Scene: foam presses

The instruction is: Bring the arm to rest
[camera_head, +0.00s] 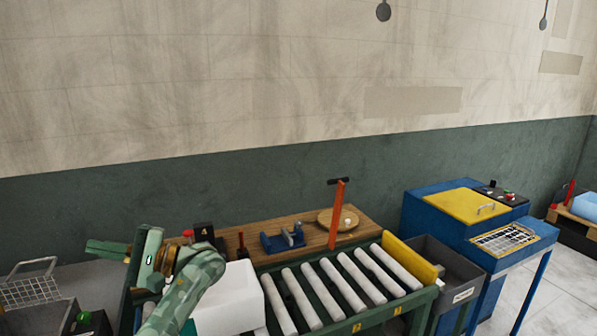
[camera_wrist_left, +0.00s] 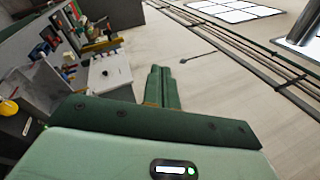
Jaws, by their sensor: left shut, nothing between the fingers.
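My left arm, pale green, rises at the lower left of the head view. Its gripper (camera_head: 106,248) points to the left, raised in front of the dark green wall band. In the left wrist view the two green fingers (camera_wrist_left: 160,85) lie side by side, shut, with nothing between them. My right gripper shows in neither view.
A white block (camera_head: 228,300) stands just right of my left arm. Beyond it are a roller conveyor (camera_head: 320,288), a wooden bench (camera_head: 262,238) with a blue vise (camera_head: 283,238), a grey bin (camera_head: 450,262) and a blue press (camera_head: 420,215). A wire basket (camera_head: 30,289) stands left.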

